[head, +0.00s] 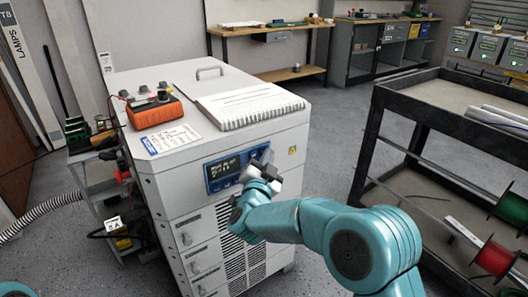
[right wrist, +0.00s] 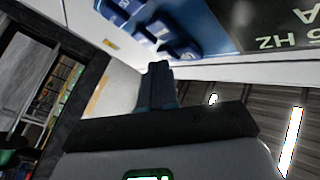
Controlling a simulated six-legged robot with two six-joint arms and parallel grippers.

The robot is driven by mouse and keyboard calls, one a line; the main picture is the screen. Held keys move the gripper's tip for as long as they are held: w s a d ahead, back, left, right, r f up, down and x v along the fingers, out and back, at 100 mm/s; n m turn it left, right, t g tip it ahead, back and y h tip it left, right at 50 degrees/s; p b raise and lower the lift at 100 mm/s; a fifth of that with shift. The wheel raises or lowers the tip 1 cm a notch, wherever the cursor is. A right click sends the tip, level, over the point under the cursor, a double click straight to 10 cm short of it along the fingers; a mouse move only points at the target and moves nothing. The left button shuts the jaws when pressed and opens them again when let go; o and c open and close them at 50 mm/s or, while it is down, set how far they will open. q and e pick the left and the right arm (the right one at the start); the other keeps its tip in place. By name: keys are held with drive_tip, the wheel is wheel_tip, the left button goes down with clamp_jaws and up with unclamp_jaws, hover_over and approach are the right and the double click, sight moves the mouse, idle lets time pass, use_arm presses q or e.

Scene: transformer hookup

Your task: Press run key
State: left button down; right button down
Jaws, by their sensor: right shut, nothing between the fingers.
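The control panel (head: 222,172) is a blue plate with a lit display on the front of a white cabinet (head: 180,187). My right gripper (head: 265,168) is in front of the panel's right end and hides that part in the head view. In the right wrist view, several raised blue keys (right wrist: 160,27) sit on the panel. The right gripper (right wrist: 158,68) is shut and empty there, its fingertips close to the lowest keys. I cannot tell whether they touch, nor which key is the run key. My left gripper is not in view.
An orange meter (head: 154,111) and a spiral notebook (head: 248,105) lie on the cabinet top. A dark cart (head: 420,110) with cable spools stands at the right. A small grey trolley (head: 95,180) stands at the left. Open floor lies between cabinet and cart.

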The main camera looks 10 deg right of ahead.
drive_tip(key=shift+s+d+b, duration=0.2)
drive_tip(key=shift+s+b, duration=0.25)
drive_tip(key=shift+s, duration=0.3)
drive_tip(key=s, duration=0.1)
drive_tip(key=s+d+b, duration=0.1)
drive_tip(key=s, duration=0.1)
drive_tip(key=s+b, duration=0.1)
drive_tip(key=shift+s+d, duration=0.35)
drive_tip(key=shift+d, duration=0.05)
idle(0.5)
